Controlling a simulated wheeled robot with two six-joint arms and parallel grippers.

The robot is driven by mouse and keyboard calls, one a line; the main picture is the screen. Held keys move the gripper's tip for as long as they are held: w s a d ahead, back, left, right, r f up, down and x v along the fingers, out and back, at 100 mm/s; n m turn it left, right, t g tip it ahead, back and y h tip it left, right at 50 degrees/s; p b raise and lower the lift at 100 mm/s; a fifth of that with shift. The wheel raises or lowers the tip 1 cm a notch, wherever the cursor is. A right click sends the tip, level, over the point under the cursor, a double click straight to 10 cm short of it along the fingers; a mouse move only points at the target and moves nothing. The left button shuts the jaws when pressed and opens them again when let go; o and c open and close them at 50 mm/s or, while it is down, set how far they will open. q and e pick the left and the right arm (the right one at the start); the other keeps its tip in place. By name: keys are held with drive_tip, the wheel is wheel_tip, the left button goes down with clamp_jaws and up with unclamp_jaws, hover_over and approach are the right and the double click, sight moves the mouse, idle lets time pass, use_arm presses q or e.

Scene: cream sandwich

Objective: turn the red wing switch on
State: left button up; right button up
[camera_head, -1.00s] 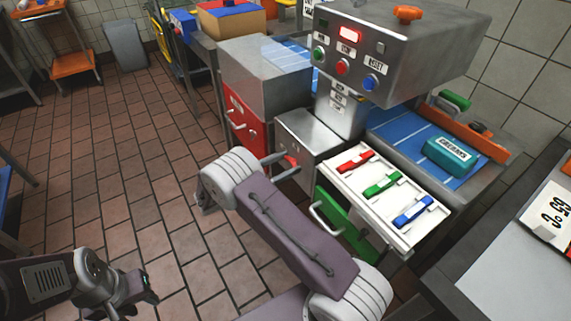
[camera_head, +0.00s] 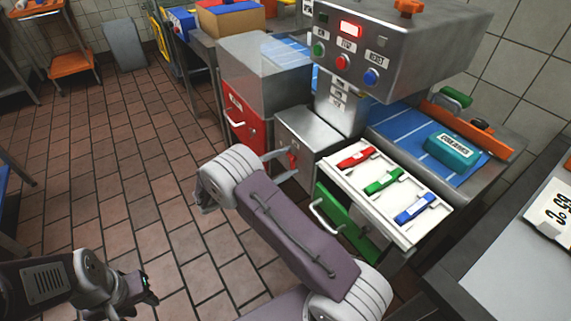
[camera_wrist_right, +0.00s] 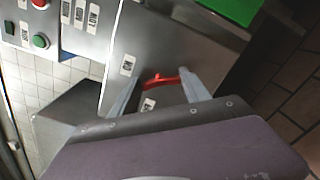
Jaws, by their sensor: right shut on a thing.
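The red wing switch (camera_head: 292,158) is on the front face of a grey metal box (camera_head: 308,128). In the right wrist view the red wing switch (camera_wrist_right: 160,81) lies roughly crosswise between my fingers, with small white labels beside it. My right gripper (camera_head: 282,165) is at the box front, one finger at each end of the switch; it also shows in the wrist view (camera_wrist_right: 158,78) and is shut on the switch. Part of the switch is hidden by a finger in the head view. My left gripper (camera_head: 146,290) is low at the left, over the floor, away from everything; its jaw opening is unclear.
A white panel (camera_head: 430,232) with red, green and blue switches is right of the box, above a green drawer (camera_head: 340,215). A red drawer (camera_head: 238,118) is to the left. A button housing (camera_head: 400,45) overhangs behind. The tiled floor (camera_head: 130,170) at left is open.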

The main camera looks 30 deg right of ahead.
drive_tip(key=shift+f+m+b, duration=0.2)
drive_tip(key=shift+m+b, duration=1.5)
drive_tip(key=shift+m, duration=1.8)
drive_tip(key=o, duration=1.4)
drive_tip(key=a, duration=0.3)
drive_tip(key=a+p, duration=0.1)
drive_tip(key=a, duration=0.2)
drive_tip(key=s+a, duration=0.1)
drive_tip(key=a, duration=0.2)
